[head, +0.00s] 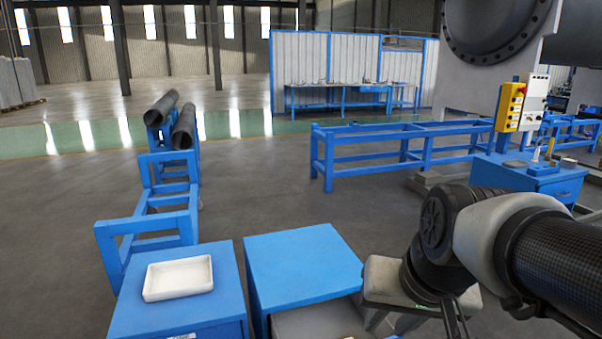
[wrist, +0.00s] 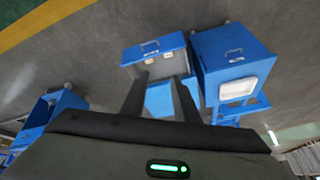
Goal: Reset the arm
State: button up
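My arm comes in from the right of the head view, and my gripper (head: 413,322) hangs at its end, beside the middle blue cabinet (head: 300,262). In the wrist view my gripper (wrist: 160,82) has its two dark fingers spread apart with nothing between them. The same cabinet shows beyond the fingers (wrist: 160,100). Its drawer (wrist: 150,62) looks pulled out, with a grey inside and a handle on its front. The fingers appear well above it, touching nothing. In the head view the fingertips are partly cut off by the bottom edge.
A white tray (head: 178,278) sits on the left blue cabinet (head: 222,300). Blue stands (head: 160,225) with dark pipes (head: 184,126) stand behind. A blue frame (head: 400,150) and a cabinet with a yellow control box (head: 511,107) are at the right. Open floor lies in the middle.

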jog(key=s+d+r+n, duration=0.1)
jog(key=s+n, duration=0.1)
jog(key=s, duration=0.3)
notch_tip(320, 180, up, 20)
jog(key=p, duration=1.9)
jog(key=shift+t+h+p, duration=0.3)
jog(key=shift+p, duration=0.1)
jog(key=shift+f, duration=0.1)
